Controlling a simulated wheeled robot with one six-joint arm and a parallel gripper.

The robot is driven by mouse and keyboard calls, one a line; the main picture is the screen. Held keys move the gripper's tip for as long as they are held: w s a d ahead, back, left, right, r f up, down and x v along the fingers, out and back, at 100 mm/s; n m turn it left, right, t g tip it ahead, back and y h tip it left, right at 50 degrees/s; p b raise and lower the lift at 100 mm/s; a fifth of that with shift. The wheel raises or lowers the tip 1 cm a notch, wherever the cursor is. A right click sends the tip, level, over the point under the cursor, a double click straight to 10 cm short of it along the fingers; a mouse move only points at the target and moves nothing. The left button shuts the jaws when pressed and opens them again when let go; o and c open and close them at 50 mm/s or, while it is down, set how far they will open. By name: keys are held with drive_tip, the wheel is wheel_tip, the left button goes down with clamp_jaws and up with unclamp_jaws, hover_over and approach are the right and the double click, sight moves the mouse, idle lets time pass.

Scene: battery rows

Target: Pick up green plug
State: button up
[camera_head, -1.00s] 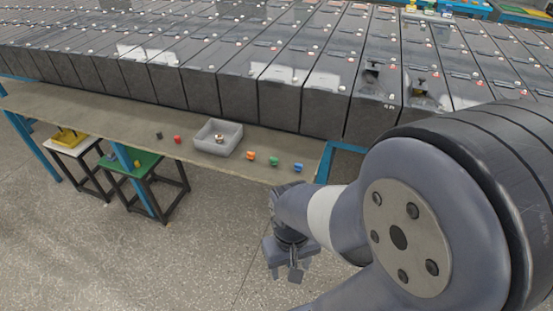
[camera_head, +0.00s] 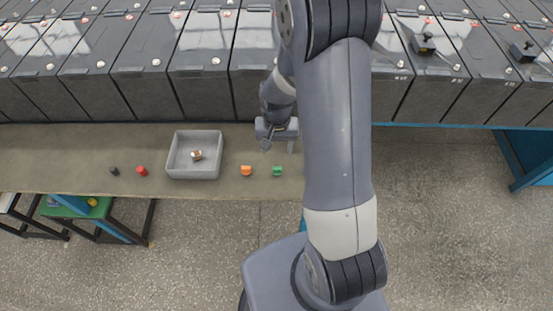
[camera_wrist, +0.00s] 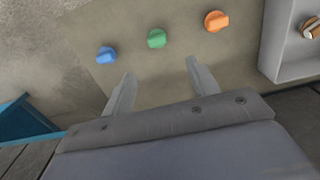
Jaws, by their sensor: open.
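The green plug (camera_head: 278,170) stands on the tan shelf (camera_head: 75,145) near its front edge, to the right of the orange plug (camera_head: 246,170). In the wrist view the green plug (camera_wrist: 157,38) lies beyond my fingertips, roughly between their lines and apart from them. My gripper (camera_head: 277,145) is open and empty, just behind the green plug in the head view. Its two fingers (camera_wrist: 160,75) show spread apart in the wrist view. The blue plug (camera_wrist: 106,55) is beside the green one in the wrist view; my arm hides it in the head view.
A red plug (camera_head: 142,170) and a black plug (camera_head: 113,171) are farther left. Dark battery cases (camera_head: 200,95) rise behind the shelf.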

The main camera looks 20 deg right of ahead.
hover_over(277, 168)
drive_tip(key=f, duration=0.2)
drive_tip(key=w+f, duration=0.1)
drive_tip(key=f, duration=0.1)
drive_tip(key=shift+d, duration=0.1)
drive_tip(key=shift+s+f+p, duration=0.3)
drive_tip(key=shift+f+p, duration=0.1)
drive_tip(key=shift+f, duration=0.35)
drive_tip(key=shift+s+f+p, duration=0.15)
drive_tip(key=shift+f+p, duration=0.25)
drive_tip(key=shift+f, duration=1.65)
drive_tip(key=c, duration=1.1)
